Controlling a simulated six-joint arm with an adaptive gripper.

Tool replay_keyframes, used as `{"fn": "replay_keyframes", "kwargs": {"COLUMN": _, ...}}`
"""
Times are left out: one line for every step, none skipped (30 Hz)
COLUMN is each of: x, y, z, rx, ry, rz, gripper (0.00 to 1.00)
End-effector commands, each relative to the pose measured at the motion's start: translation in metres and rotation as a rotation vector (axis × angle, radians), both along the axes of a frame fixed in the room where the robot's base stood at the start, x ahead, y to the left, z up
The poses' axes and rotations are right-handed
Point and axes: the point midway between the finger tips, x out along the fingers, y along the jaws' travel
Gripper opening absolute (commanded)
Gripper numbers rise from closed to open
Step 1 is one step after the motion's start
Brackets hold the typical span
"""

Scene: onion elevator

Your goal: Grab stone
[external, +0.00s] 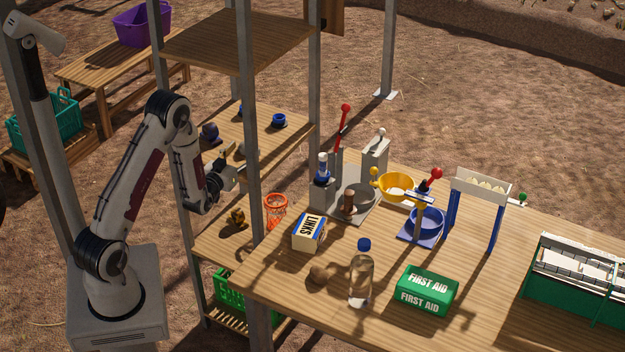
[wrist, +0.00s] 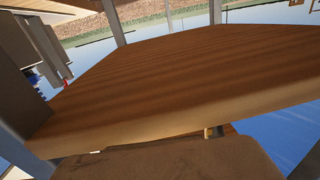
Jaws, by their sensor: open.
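A brown, roundish stone-like lump (external: 318,275) lies on the long wooden table, left of the clear bottle and in front of the LINKS box. I cannot tell for sure that it is the stone. My gripper (external: 236,168) is open in the external view, at the wooden shelf unit, behind and left of that lump and well apart from it. A small grey-brown shape shows by its fingers, too small to tell apart from them. In the wrist view a blurred brown rounded surface (wrist: 170,160) fills the bottom edge; what it is stays unclear.
A shelf post (external: 251,120) stands close to my gripper. The middle shelf holds a dark round object (external: 210,131) and a blue cup (external: 279,120). The table (external: 420,335) carries a LINKS box (external: 309,233), a bottle (external: 361,275) and a first aid box (external: 428,290).

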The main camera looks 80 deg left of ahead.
Motion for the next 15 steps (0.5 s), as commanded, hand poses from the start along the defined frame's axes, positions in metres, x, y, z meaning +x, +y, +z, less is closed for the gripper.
{"fn": "replay_keyframes", "kwargs": {"x": -0.0001, "y": -0.0001, "z": -0.0001, "rx": 0.000, "ry": 0.000, "rz": 0.000, "gripper": 0.56}}
{"fn": "replay_keyframes", "kwargs": {"x": -0.0001, "y": -0.0001, "z": -0.0001, "rx": 0.000, "ry": 0.000, "rz": 0.000, "gripper": 0.56}}
{"fn": "replay_keyframes", "kwargs": {"x": -0.0001, "y": -0.0002, "z": -0.0001, "rx": 0.000, "ry": 0.000, "rz": 0.000, "gripper": 0.56}}
{"fn": "replay_keyframes", "kwargs": {"x": -0.0001, "y": -0.0002, "z": 0.0000, "rx": 0.000, "ry": 0.000, "rz": 0.000, "gripper": 0.56}}
{"fn": "replay_keyframes", "kwargs": {"x": -0.0001, "y": -0.0002, "z": -0.0001, "rx": 0.000, "ry": 0.000, "rz": 0.000, "gripper": 0.56}}
{"fn": "replay_keyframes", "kwargs": {"x": -0.0001, "y": -0.0002, "z": 0.0000, "rx": 0.000, "ry": 0.000, "rz": 0.000, "gripper": 0.56}}
{"fn": "replay_keyframes", "kwargs": {"x": -0.0001, "y": -0.0002, "z": 0.0000, "rx": 0.000, "ry": 0.000, "rz": 0.000, "gripper": 0.56}}
{"fn": "replay_keyframes", "kwargs": {"x": -0.0002, "y": -0.0002, "z": 0.0000, "rx": 0.000, "ry": 0.000, "rz": 0.000, "gripper": 0.56}}
{"fn": "replay_keyframes", "kwargs": {"x": -0.0002, "y": -0.0002, "z": 0.0000, "rx": 0.000, "ry": 0.000, "rz": 0.000, "gripper": 0.56}}
{"fn": "replay_keyframes", "kwargs": {"x": -0.0002, "y": -0.0002, "z": 0.0000, "rx": 0.000, "ry": 0.000, "rz": 0.000, "gripper": 0.53}}
{"fn": "replay_keyframes", "kwargs": {"x": -0.0002, "y": -0.0002, "z": 0.0000, "rx": 0.000, "ry": 0.000, "rz": 0.000, "gripper": 0.46}}
{"fn": "replay_keyframes", "kwargs": {"x": -0.0002, "y": -0.0002, "z": 0.0000, "rx": 0.000, "ry": 0.000, "rz": 0.000, "gripper": 0.35}}
{"fn": "replay_keyframes", "kwargs": {"x": -0.0002, "y": -0.0002, "z": 0.0000, "rx": 0.000, "ry": 0.000, "rz": 0.000, "gripper": 0.27}}
{"fn": "replay_keyframes", "kwargs": {"x": -0.0002, "y": -0.0002, "z": 0.0000, "rx": 0.000, "ry": 0.000, "rz": 0.000, "gripper": 0.20}}
{"fn": "replay_keyframes", "kwargs": {"x": -0.0002, "y": -0.0002, "z": 0.0000, "rx": 0.000, "ry": 0.000, "rz": 0.000, "gripper": 0.09}}
